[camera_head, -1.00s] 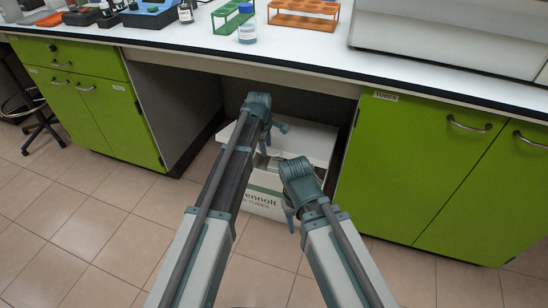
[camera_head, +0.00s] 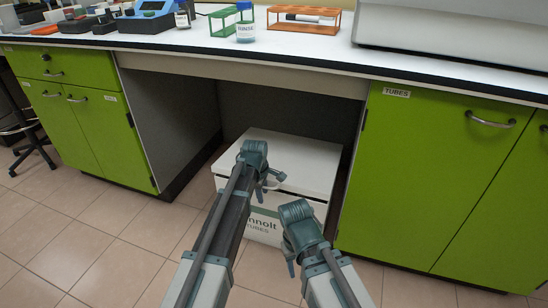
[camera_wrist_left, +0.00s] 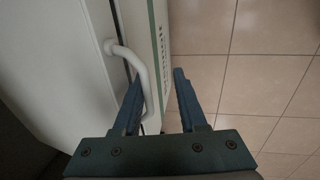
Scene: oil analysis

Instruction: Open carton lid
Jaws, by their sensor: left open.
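The white carton (camera_head: 306,161) stands on the floor in the knee space under the bench. Its lid lies flat and closed, and its front carries a green stripe and dark lettering, partly hidden by my arms. A white handle (camera_wrist_left: 148,75) curves out from the carton front in the left wrist view. My left gripper (camera_head: 264,190) is at the carton's front edge. Its fingers are open and the handle bar appears between them, nearer the left finger; contact is unclear. My right gripper (camera_head: 291,262) is lower, in front of the carton; its finger gap is hidden.
Green cabinets flank the knee space, with the right cabinet (camera_head: 430,170) close to the carton. The bench top (camera_head: 300,48) overhangs it and bears a bottle (camera_head: 245,31) and an orange rack (camera_head: 304,20). The tiled floor (camera_head: 110,235) is clear at the front left.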

